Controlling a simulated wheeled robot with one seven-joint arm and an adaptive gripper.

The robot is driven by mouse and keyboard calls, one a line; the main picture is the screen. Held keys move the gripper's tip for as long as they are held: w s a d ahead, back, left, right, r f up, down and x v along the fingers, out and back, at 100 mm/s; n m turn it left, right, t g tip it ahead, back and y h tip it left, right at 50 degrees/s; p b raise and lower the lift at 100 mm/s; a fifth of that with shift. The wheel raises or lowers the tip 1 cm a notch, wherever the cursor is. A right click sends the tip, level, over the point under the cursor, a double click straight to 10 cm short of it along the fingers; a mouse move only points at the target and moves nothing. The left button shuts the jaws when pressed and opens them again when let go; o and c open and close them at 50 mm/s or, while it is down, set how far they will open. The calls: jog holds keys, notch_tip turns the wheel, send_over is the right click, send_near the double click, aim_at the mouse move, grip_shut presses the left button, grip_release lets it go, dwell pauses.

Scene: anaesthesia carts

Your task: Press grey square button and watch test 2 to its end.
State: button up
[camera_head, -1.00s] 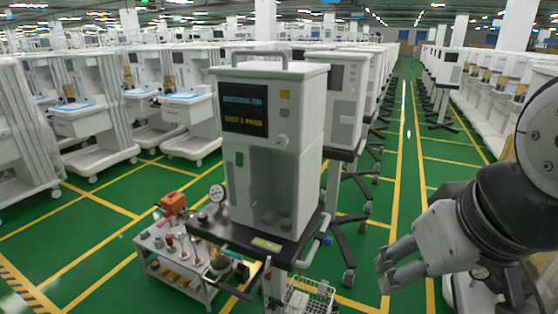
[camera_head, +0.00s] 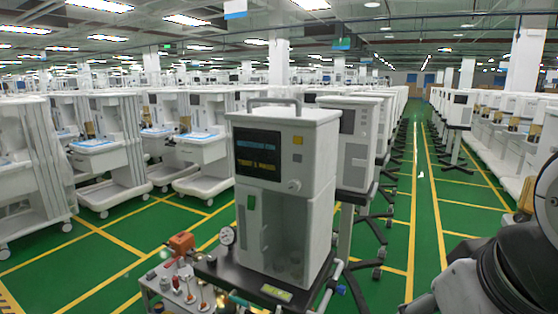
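The white anaesthesia machine (camera_head: 318,195) stands upright on a dark cart top in the middle of the view. Its dark screen (camera_head: 258,155) shows a blue line and a yellow line; the yellow line seems to read "TEST 1 PASSED", though it is blurred. To the right of the screen is a yellow square (camera_head: 298,140), with the small grey square button (camera_head: 297,157) just below it and a round knob (camera_head: 294,185) lower down. My gripper (camera_head: 420,306) is at the lower right, apart from the machine. Its fingers are mostly cut off by the frame's bottom edge.
A gauge (camera_head: 227,236) sits at the cart's left edge. Rows of similar machines fill both sides. A green aisle (camera_head: 425,225) runs clear at the right.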

grip_shut()
dwell(1.2)
